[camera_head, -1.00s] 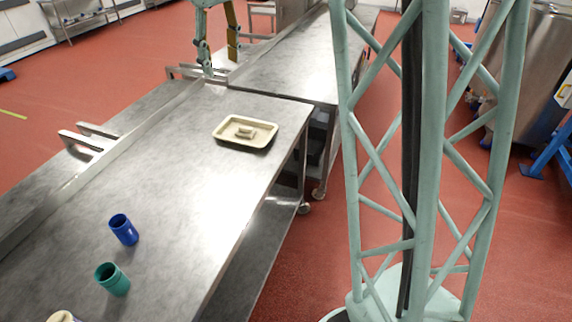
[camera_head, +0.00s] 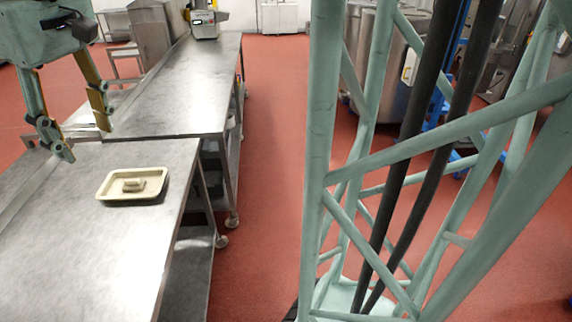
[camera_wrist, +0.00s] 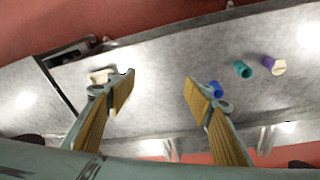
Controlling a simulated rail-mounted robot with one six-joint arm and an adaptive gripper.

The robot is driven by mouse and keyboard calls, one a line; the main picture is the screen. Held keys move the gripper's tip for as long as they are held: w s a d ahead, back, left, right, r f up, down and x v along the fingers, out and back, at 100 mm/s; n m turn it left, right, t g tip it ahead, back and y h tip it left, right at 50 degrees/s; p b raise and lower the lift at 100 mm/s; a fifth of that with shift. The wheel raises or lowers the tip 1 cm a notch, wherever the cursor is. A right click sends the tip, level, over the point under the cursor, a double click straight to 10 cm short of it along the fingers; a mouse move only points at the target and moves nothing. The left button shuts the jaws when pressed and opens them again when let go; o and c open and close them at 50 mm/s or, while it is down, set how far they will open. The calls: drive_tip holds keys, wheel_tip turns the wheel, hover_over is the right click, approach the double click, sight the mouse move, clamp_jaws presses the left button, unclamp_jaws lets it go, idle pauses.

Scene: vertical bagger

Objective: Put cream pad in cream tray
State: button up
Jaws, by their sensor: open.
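The cream tray (camera_head: 107,190) lies flat near the far right corner of the near steel table in the head view.
The wrist view shows a blue cup (camera_wrist: 215,88), a teal cup (camera_wrist: 242,69) and a purple cup with a cream top (camera_wrist: 274,65) on the table. A second steel table (camera_head: 190,85) adjoins the far end. The near table is clear in front of the tray.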

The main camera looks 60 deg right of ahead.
drive_tip(key=s+a+f+m, duration=0.1)
drive_tip(key=s+a+f, duration=0.1)
drive_tip(key=s, duration=1.1)
drive_tip(key=s+a+f+m+t, duration=0.1)
drive_tip(key=s+a+f, duration=0.1)
drive_tip(key=s, duration=1.1)
drive_tip(key=shift+s, duration=0.15)
drive_tip(key=shift+a, duration=0.1)
wheel_tip(320, 180, down, 10)
drive_tip(key=b, duration=1)
drive_tip(key=shift+t+b, duration=0.3)
